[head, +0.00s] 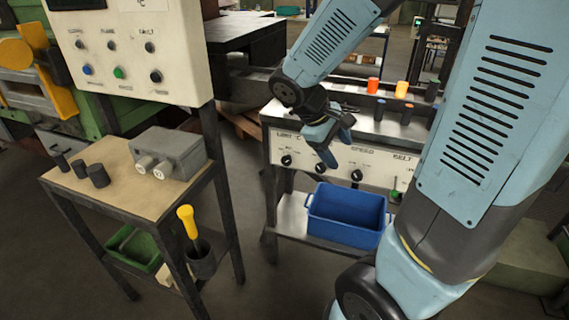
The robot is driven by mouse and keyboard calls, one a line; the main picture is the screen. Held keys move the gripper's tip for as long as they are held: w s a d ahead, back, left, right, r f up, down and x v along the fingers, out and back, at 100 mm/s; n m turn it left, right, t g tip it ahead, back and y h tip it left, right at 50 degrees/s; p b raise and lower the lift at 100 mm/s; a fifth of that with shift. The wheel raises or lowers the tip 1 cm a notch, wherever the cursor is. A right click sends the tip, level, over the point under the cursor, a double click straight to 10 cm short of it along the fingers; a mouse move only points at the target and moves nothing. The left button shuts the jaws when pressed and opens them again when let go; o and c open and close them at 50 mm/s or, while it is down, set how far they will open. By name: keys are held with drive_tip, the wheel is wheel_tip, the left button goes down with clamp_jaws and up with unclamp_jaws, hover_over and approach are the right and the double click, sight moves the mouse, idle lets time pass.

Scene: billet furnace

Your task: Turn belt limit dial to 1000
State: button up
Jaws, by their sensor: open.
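The control panel (340,180) is the cream front of a bench at centre right. It has a row of black dials under small labels. A left dial (286,160), a second dial (321,167) and a third dial (357,175) show. I read "LIMIT", "SPEED" and "BELT" in part. The right end, under "BELT", is partly covered by my arm. Dial settings are too small to read, and I cannot tell which is the belt limit dial. My gripper (340,140) is open and empty, in front of the panel's upper left part. I cannot tell whether it touches anything.
A blue bin (345,216) stands on the shelf below the panel. Orange and dark cups (373,85) stand on the bench top. At left, a wooden-topped table (120,190) holds a grey box (170,152) and black cylinders. A yellow-handled tool (187,221) hangs in a holder.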

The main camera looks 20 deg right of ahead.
drive_tip(key=w+f+n+h, duration=0.5)
drive_tip(key=w+f, duration=0.1)
drive_tip(key=n+t, duration=1.5)
drive_tip(key=n, duration=0.5)
approach(285, 161)
drive_tip(key=shift+y, duration=0.3)
drive_tip(key=x, duration=0.9)
drive_tip(key=shift+d, duration=0.25)
drive_tip(key=shift+c, duration=0.4)
drive_tip(key=c, duration=1)
